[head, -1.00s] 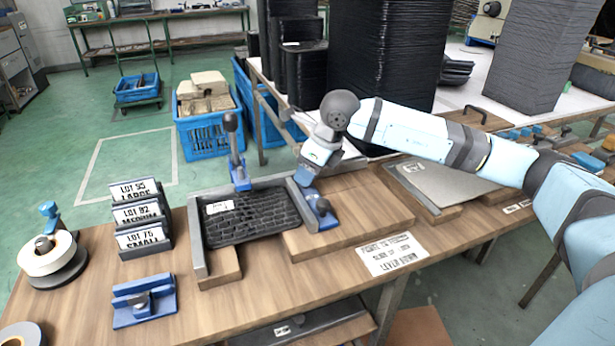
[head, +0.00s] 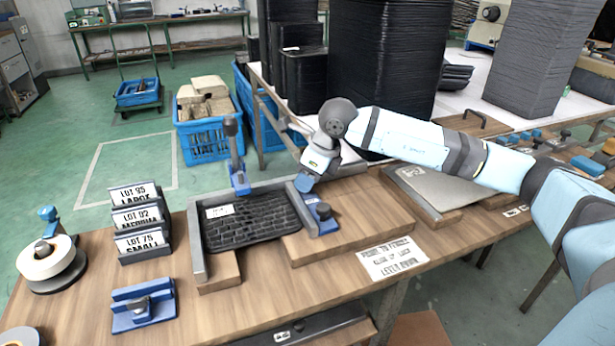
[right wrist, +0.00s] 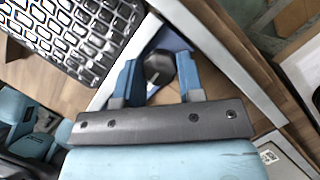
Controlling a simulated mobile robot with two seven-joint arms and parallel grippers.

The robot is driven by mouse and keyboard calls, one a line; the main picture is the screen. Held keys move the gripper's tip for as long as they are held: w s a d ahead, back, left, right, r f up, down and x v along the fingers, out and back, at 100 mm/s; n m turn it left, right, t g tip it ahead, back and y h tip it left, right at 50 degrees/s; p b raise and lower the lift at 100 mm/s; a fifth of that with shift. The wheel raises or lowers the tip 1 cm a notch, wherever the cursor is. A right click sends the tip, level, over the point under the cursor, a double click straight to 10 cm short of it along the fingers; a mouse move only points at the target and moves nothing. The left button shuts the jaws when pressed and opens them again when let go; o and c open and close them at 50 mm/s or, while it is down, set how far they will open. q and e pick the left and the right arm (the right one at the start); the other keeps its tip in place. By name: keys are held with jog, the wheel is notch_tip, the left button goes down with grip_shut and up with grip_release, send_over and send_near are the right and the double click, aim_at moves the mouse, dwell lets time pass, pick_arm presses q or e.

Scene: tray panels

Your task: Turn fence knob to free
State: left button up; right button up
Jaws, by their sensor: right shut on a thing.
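My right gripper (head: 305,184) reaches down at the right side of the black ribbed tray panel (head: 250,222). In the right wrist view, its two blue fingers are shut on a round black knob (right wrist: 159,67) with a blue part beneath it. A pale rail, the fence (right wrist: 225,60), runs diagonally beside the fingers. In the head view, a blue bracket with a dark round top (head: 322,210) shows just in front of the fingers; I cannot tell whether this is the gripped knob. My left gripper is not in view.
A blue-based lever with a dark handle (head: 231,127) stands upright behind the tray panel. Lot signs (head: 139,218), a blue fixture (head: 143,304) and a tape roll (head: 46,256) sit to the left. A printed label (head: 392,257) lies near the table's front edge.

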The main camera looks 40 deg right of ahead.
jog(key=n+g+y+p, duration=0.1)
jog(key=n, duration=0.2)
jog(key=shift+w+n, duration=0.1)
jog(key=shift+n, duration=0.3)
jog(key=n+g, duration=0.1)
jog(key=n, duration=0.2)
jog(key=shift+w+d+n+y, duration=0.1)
jog(key=shift+n+y, duration=0.3)
jog(key=n+g, duration=0.1)
jog(key=n, duration=0.2)
jog(key=shift+w+n+g+p, duration=0.15)
jog(key=shift+n+g+p, duration=0.15)
jog(key=n+g, duration=0.1)
jog(key=n, duration=0.1)
jog(key=shift+n, duration=0.3)
jog(key=n+g, duration=0.1)
jog(key=n, duration=0.1)
jog(key=shift+w+n+b, duration=0.1)
jog(key=shift+n+b, duration=0.2)
jog(key=shift+b, duration=0.05)
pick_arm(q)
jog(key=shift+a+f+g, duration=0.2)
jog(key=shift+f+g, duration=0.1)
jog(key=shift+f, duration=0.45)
pick_arm(e)
jog(key=shift+n, duration=0.4)
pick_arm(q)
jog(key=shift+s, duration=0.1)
pick_arm(e)
jog(key=shift+h, duration=0.3)
